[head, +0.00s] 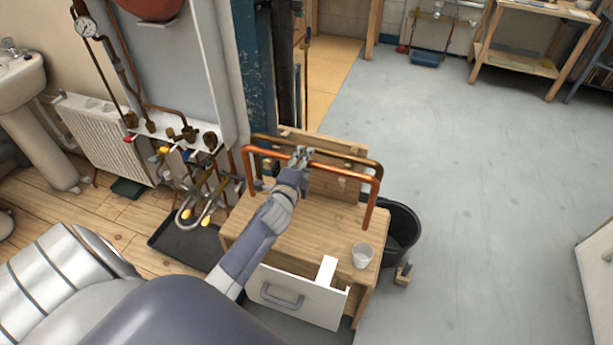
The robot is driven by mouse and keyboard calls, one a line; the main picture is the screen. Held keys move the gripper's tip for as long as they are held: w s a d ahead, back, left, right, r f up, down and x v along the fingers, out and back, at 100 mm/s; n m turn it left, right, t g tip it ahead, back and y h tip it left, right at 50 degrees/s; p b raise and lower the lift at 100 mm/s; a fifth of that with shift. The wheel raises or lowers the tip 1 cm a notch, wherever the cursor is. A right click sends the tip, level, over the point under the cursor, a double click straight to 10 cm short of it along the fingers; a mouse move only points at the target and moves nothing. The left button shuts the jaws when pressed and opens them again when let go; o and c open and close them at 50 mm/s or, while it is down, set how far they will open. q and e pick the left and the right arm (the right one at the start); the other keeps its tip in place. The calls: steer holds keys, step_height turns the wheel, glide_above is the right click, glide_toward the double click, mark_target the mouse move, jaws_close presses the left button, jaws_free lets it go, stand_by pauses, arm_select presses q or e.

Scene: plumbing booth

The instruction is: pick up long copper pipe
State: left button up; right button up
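A long bright copper pipe (345,173) with both ends bent downward stands above a small wooden cabinet. A duller brass-coloured pipe (345,158) of similar shape runs just behind it. My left gripper (302,155) is at the middle of the two pipes, with its fingertips over the copper pipe. The fingers are small and overlap the pipes in the picture, so I cannot tell whether they are closed on the copper pipe. My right gripper is not in view.
A wall panel with pipes and valves (190,132) is on the left.

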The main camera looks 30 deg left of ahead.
arm_select(q)
jaws_close()
steer(key=shift+r, duration=0.1)
steer(key=shift+r, duration=0.1)
